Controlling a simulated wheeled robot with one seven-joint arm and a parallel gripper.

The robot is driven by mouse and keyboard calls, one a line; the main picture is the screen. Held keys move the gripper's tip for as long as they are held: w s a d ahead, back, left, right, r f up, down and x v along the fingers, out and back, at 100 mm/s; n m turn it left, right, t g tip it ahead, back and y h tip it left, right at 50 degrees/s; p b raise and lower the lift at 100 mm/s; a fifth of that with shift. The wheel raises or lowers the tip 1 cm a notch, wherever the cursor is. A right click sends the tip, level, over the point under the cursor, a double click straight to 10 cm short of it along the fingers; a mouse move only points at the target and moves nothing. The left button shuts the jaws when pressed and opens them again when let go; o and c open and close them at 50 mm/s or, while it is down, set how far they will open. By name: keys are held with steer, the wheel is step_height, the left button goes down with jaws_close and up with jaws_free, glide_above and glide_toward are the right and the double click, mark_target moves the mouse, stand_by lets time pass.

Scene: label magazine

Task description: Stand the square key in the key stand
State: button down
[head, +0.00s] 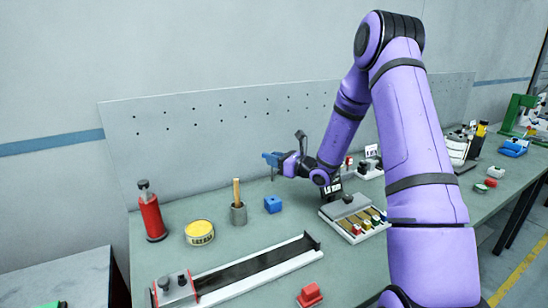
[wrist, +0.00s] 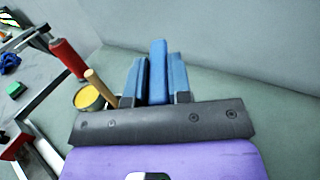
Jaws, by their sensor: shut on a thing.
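My gripper (head: 276,160) is held above the back of the bench, its blue fingers pointing left in the head view. In the wrist view my gripper (wrist: 158,72) is shut on a long blue bar between its two blue fingers. This bar, seemingly the square key (wrist: 158,62), reaches beyond the fingertips. In the head view the key blends with the fingers, so its outline is unclear. A small blue block (head: 273,204), seemingly the key stand, sits on the bench below the gripper, apart from it. The wrist view does not show this block.
A long track (head: 258,266) lies in front. A tray of coloured pieces (head: 338,226) is to the right. A pegboard (head: 220,135) rises behind.

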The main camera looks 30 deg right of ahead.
step_height(320, 180, down, 7)
steer(key=shift+r, duration=0.2)
stand_by(0.5)
steer(key=shift+f, duration=2.35)
stand_by(1.4)
steer(key=c, duration=1)
jaws_free()
steer(key=shift+s+d, duration=0.15)
steer(key=v, duration=1)
steer(key=shift+s+d, duration=0.1)
steer(key=shift+s, duration=0.15)
